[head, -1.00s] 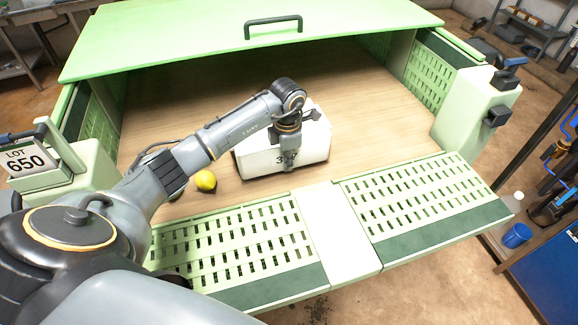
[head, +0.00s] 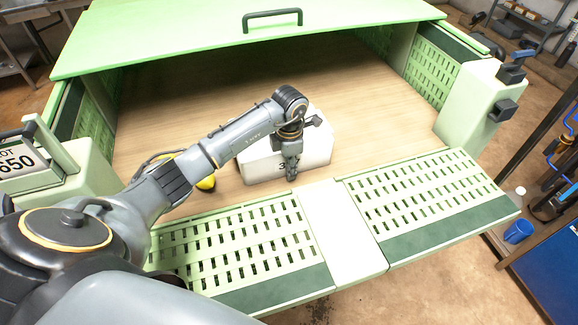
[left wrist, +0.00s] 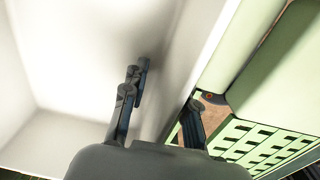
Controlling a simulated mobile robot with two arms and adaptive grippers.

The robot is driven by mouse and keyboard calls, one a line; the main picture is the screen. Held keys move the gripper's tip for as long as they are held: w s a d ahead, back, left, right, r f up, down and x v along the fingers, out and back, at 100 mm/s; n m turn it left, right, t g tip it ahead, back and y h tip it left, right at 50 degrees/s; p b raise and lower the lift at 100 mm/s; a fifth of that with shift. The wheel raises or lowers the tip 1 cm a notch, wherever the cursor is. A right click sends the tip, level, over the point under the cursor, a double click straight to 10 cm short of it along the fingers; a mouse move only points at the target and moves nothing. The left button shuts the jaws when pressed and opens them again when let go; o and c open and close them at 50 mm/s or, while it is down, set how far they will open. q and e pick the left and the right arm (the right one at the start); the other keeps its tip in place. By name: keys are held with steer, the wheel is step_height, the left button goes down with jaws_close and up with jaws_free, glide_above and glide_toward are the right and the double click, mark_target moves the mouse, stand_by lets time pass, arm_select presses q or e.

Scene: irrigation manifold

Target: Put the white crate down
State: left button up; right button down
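The white crate (head: 262,166) stands on the wooden deck (head: 220,105) near its front edge and looks upright. A dark marking on its front is partly covered by my left gripper (head: 292,174). In the left wrist view the fingers of my left gripper (left wrist: 168,90) are spread apart and straddle the crate wall (left wrist: 200,62). One finger is on the inner side and the other is outside the rim. I see a gap between them and the wall. The visible inside of the crate is bare. My right gripper is not in view.
Yellow fruit (head: 207,183) lies left of the crate, partly behind my arm. Slotted green panels (head: 250,245) flank a pale strip (head: 340,235) in front. A green lid (head: 200,40) with a handle overhangs the back. The deck behind the crate is clear.

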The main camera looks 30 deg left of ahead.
arm_select(q)
steer(key=shift+r, duration=0.6)
step_height(320, 180, up, 11)
steer(key=b, duration=0.3)
steer(key=shift+s+d+r, duration=0.1)
steer(key=shift+d, duration=0.05)
